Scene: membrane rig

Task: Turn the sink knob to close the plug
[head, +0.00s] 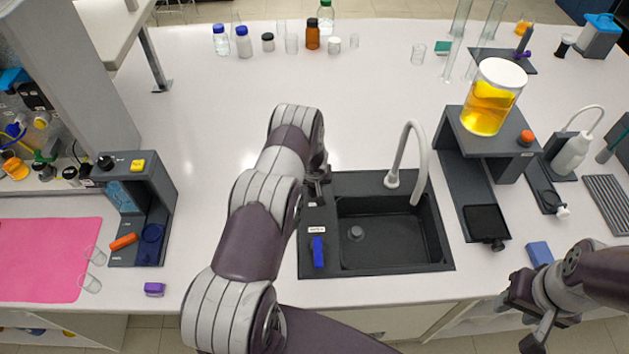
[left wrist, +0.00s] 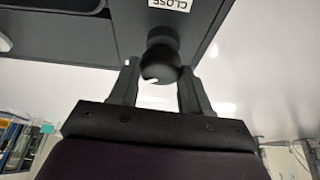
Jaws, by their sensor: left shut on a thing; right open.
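The dark sink (head: 395,235) is set in the bench, with a round grey drain or plug (head: 355,233) in its basin. I cannot tell whether the plug sits raised or lowered. My left gripper (head: 316,190) is at the sink's back left corner. In the left wrist view the left gripper (left wrist: 155,85) has its two fingers on either side of a round black knob (left wrist: 160,55) with a white mark. A label reading CLOSE (left wrist: 168,4) is beside the knob. The head view barely shows the knob behind the gripper. My right gripper (head: 522,315) is open and empty at the lower right.
A grey curved faucet (head: 415,160) rises behind the basin. A blue lever (head: 318,252) is on the sink's left rim. A stand with a yellow-filled vessel (head: 490,100) is right of the sink. A blue block (head: 540,254) lies near the right gripper.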

